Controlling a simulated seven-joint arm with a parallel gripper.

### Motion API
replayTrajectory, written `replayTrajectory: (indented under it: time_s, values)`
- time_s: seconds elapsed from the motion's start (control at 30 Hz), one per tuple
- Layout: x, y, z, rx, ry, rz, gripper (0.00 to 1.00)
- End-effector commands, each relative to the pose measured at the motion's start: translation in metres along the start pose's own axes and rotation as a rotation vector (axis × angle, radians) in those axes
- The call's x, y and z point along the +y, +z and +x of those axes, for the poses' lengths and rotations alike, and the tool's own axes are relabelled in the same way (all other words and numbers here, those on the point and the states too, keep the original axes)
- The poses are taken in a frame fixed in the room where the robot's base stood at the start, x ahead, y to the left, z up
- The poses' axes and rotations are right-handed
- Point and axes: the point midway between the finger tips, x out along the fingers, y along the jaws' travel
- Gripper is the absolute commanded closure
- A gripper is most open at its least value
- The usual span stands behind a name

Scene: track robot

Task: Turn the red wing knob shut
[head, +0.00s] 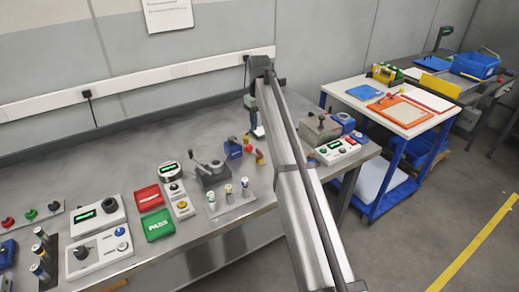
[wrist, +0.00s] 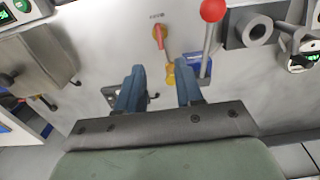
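The red wing knob (wrist: 160,36) shows in the wrist view as a narrow red piece near a yellow part (wrist: 170,75), beyond my fingertips. In the head view a small red-and-yellow fitting (head: 259,157), which looks like the same thing, stands on the bench right of a blue block (head: 234,148). My gripper (wrist: 160,76) is open, with its two blue fingers apart and nothing seen between them but the bench and part of the yellow piece. The fingers appear above the bench, apart from the red knob. In the head view my arm hides part of the bench around it.
Close by in the wrist view are a red ball-topped lever (wrist: 212,12) on a blue base and a grey cylindrical fixture (wrist: 252,30). A grey lever device (head: 211,172) stands left in the head view. A control box (head: 338,151) stands right of my arm.

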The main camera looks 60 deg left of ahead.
Motion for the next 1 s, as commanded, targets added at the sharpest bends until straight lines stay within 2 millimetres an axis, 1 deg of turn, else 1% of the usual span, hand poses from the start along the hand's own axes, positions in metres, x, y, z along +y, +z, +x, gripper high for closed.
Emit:
replayTrajectory:
  time_s: [0.03, 0.4, 0.6, 0.8, 1.0]
  values:
    - [0.0, 0.001, 0.009, -0.001, 0.0, 0.0, 0.64]
    - [0.001, 0.001, 0.073, -0.001, 0.0, 0.001, 0.64]
    - [0.001, 0.001, 0.102, 0.0, 0.0, 0.001, 0.64]
    - [0.001, 0.001, 0.119, 0.001, 0.001, 0.001, 0.64]
    - [0.001, 0.0, 0.124, 0.001, 0.001, 0.001, 0.64]
